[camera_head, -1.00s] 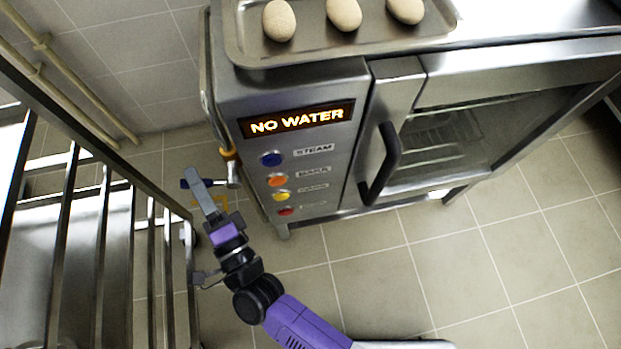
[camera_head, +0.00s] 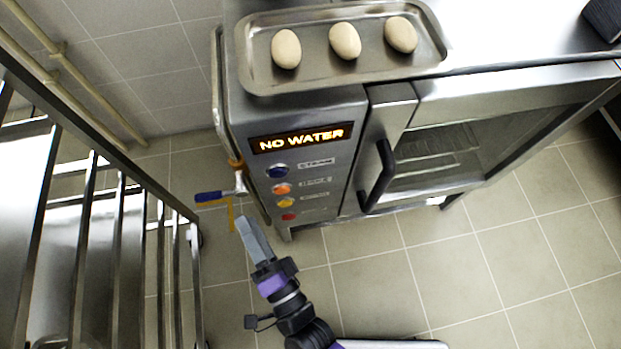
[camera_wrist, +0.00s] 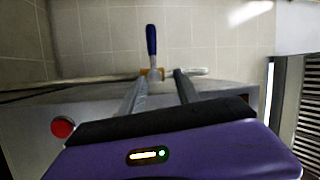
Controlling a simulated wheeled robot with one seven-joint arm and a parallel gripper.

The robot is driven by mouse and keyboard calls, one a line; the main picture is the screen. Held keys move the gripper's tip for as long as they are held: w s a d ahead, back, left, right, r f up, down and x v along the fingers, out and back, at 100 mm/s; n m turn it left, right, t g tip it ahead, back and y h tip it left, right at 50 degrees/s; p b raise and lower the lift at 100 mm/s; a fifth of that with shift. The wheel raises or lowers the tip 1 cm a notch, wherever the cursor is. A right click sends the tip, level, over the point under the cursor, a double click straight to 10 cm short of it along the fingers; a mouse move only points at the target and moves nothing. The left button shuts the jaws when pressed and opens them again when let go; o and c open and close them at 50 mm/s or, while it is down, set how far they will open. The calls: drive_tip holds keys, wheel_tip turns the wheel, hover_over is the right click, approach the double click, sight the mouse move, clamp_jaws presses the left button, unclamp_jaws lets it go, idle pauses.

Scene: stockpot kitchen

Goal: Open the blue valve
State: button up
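The blue valve handle (camera_head: 209,197) sticks out to the left from a metal fitting (camera_head: 240,184) on the oven's left side. In the wrist view the blue handle (camera_wrist: 151,40) points up, beyond the fingertips and roughly in line with the gap between them. My gripper (camera_head: 245,222) is just below and right of the handle in the head view, apart from the blue part. In the wrist view my gripper (camera_wrist: 160,74) has its two fingers spread with nothing held between them. Whether a finger touches the fitting, I cannot tell.
The oven's display (camera_head: 301,139) reads "NO WATER", above blue, orange, yellow and red buttons. A tray (camera_head: 262,85) with three pale oval pieces sits on top. A metal rack (camera_head: 120,240) stands close on the left. The tiled floor (camera_head: 470,260) in front is clear.

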drive_tip(key=s+d+r+n+h+p, duration=0.2)
drive_tip(key=d+r, duration=0.4)
drive_tip(key=d, duration=0.5)
drive_tip(key=s+d+r+n+h+p, duration=0.2)
drive_tip(key=s+d+r+h+p, duration=0.2)
drive_tip(key=d, duration=0.7)
wheel_tip(320, 180, up, 2)
drive_tip(key=shift+s+d+r+n+p, duration=0.1)
drive_tip(key=shift+s+d+n+p, duration=0.25)
drive_tip(key=shift+s+p, duration=0.45)
drive_tip(key=shift+a, duration=0.15)
